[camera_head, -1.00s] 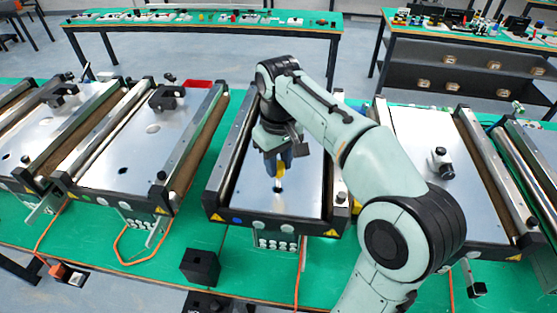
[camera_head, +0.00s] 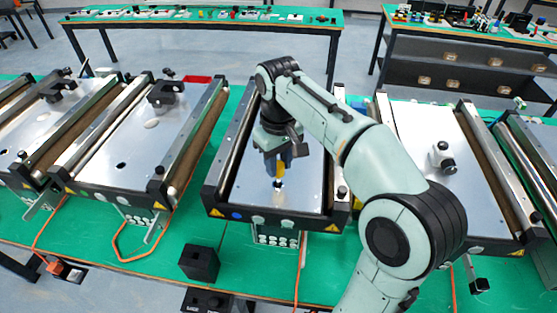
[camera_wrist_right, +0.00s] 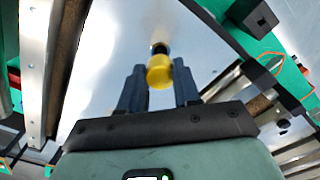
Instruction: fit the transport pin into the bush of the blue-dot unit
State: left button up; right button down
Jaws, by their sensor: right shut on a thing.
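The blue-dot unit is the middle mini conveyor (camera_head: 308,185), with a blue dot (camera_head: 236,216) on its front edge. My right gripper (camera_head: 278,166) is over its silver plate, shut on the transport pin (camera_head: 279,184), which has a yellow body and points down. In the right wrist view the pin (camera_wrist_right: 159,72) sits between the two dark fingers of the gripper (camera_wrist_right: 160,80). The pin's lower end is at a small dark spot on the plate, where the bush appears to be. Whether the tip is inside the bush cannot be told. My left gripper is out of view.
Other conveyors stand left (camera_head: 130,145) and right (camera_head: 425,150), the right one with a white-and-black fitting (camera_head: 441,157). A black block (camera_head: 199,262) lies on the green table in front. A red tray (camera_head: 196,79) is behind. Raised side rails flank the middle plate.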

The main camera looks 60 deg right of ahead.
jog(key=shift+c, duration=0.8)
grip_release()
jog(key=shift+r+p, duration=1.55)
jog(key=shift+r, duration=0.6)
jog(key=shift+w+r+p, duration=0.1)
jog(key=shift+r+p, duration=0.9)
jog(key=shift+r, duration=0.35)
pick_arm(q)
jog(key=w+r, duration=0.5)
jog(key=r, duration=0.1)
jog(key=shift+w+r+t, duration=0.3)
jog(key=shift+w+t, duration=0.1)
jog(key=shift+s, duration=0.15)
